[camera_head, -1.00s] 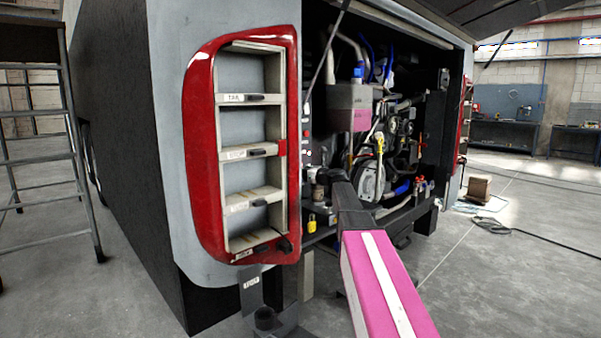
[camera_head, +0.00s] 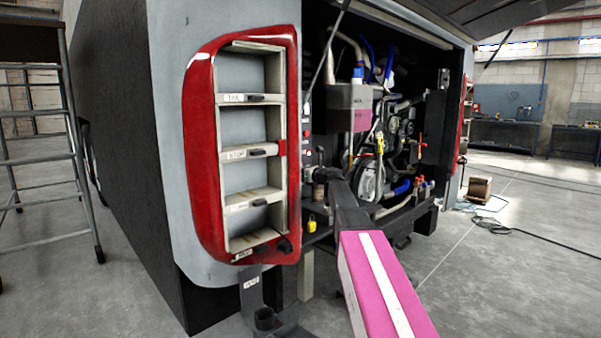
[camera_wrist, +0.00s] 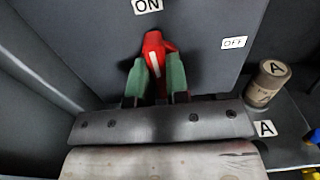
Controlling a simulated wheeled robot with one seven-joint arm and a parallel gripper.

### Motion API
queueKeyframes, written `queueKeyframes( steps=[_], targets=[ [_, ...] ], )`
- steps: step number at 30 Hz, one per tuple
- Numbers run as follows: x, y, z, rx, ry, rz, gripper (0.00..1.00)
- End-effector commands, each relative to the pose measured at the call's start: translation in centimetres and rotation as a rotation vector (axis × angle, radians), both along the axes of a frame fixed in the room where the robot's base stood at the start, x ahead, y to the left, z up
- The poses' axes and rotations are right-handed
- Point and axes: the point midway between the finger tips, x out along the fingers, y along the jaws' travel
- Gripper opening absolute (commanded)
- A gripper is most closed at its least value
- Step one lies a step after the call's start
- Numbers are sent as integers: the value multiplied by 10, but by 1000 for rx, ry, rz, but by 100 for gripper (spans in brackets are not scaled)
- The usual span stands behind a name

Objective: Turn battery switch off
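The battery switch has a red handle (camera_wrist: 153,52) with a white stripe, on a dark panel in the wrist view. It points up, toward the ON label (camera_wrist: 148,5); the OFF label (camera_wrist: 233,42) is to its right. My gripper (camera_wrist: 157,72) has its two green fingers on either side of the handle, very close to it. Whether both fingers press on it cannot be told. In the head view my gripper (camera_head: 318,175) reaches into the left side of the engine bay, and the switch cannot be made out there.
A cylinder marked A (camera_wrist: 267,82) stands right of the panel, beside another A label (camera_wrist: 265,129). In the head view, the red-framed lamp housing (camera_head: 200,140) is left of the bay. A yellow padlock-like item (camera_head: 311,223) hangs below my gripper.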

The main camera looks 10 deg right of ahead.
Motion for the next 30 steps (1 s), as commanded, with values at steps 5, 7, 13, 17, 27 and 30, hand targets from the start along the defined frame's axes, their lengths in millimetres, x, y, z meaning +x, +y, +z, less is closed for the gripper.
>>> queueKeyframes(
  steps=[5,7,13,17,27,30],
  targets=[
    [0,0,0,4,3,0,0],
    [0,0,0,30,22,0,0],
    [0,0,0,201,146,0,0],
    [0,0,0,317,230,0,0],
    [0,0,0,426,310,0,0],
    [0,0,0,426,309,0,0]
  ],
)
